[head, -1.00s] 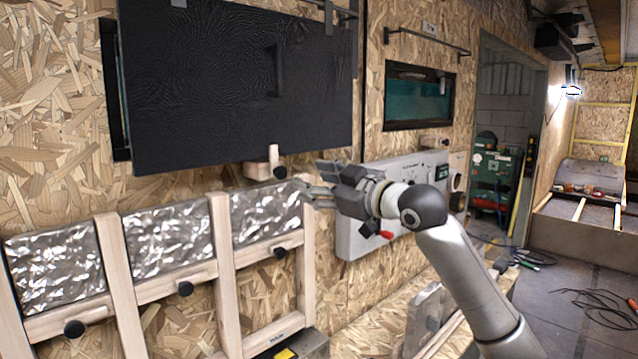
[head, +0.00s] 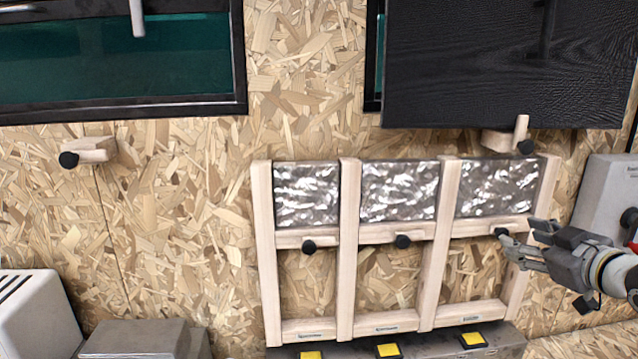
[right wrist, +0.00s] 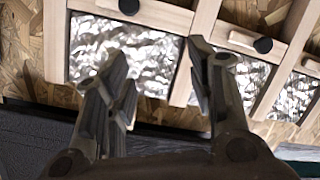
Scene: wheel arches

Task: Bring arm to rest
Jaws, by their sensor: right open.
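My right gripper (head: 515,242) comes in from the right edge in the head view. It is open and empty, in front of the right post of the wooden frame (head: 430,265), near the rightmost black knob (head: 501,232). I cannot tell whether it touches the frame. In the right wrist view its spread fingers (right wrist: 160,75) stand before the crinkled silver panels (right wrist: 150,50), with nothing between them. My left gripper is not in view.
A large black panel (head: 480,60) hangs above the frame, with a wooden latch (head: 505,141) at its lower edge. A grey box (head: 605,190) is on the wall at right.

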